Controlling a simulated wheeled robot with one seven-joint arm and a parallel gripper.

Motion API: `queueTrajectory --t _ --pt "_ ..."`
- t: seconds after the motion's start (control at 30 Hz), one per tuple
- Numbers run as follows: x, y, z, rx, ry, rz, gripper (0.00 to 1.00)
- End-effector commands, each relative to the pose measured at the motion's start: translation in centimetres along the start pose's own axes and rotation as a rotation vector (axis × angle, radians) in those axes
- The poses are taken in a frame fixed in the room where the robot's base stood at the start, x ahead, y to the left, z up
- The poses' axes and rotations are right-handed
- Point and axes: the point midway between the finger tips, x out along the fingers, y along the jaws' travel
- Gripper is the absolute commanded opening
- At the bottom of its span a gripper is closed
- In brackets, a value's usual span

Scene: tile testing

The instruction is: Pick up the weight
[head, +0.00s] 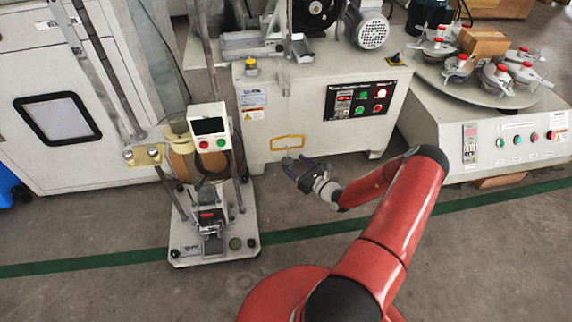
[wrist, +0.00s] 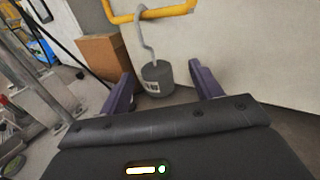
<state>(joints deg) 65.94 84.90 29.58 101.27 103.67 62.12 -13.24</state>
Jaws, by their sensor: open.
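The weight (wrist: 157,80) is a small grey cylinder with a pale label and a hooked metal stem. In the wrist view it hangs by its hook from a yellow bar (wrist: 150,14) on a pale machine face. My gripper (wrist: 163,75) is open, and the weight shows between and beyond its two purple fingers. I cannot tell how much of the weight is within the fingers. In the head view my gripper (head: 287,166) is in front of the yellow bar (head: 287,142), and the weight is mostly hidden there.
A tile testing stand (head: 213,245) with a small display box (head: 209,127) stands left of my gripper. The pale machine cabinet (head: 300,95) is right behind it. A brown box (wrist: 103,58) shows left of the weight in the wrist view. Floor right of the stand is clear.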

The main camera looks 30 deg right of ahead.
Motion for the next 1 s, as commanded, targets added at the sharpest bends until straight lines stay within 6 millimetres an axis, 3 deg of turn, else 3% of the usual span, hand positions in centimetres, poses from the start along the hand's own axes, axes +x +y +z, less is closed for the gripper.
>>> queueTrajectory --t 0.3,0.53,1.0 --pt "4.3 0.7 0.0 -0.001 0.0 0.002 0.64" --pt "4.5 0.7 0.2 0.0 0.0 0.002 0.64" --pt "4.5 0.7 0.2 -0.001 0.0 0.002 0.03"
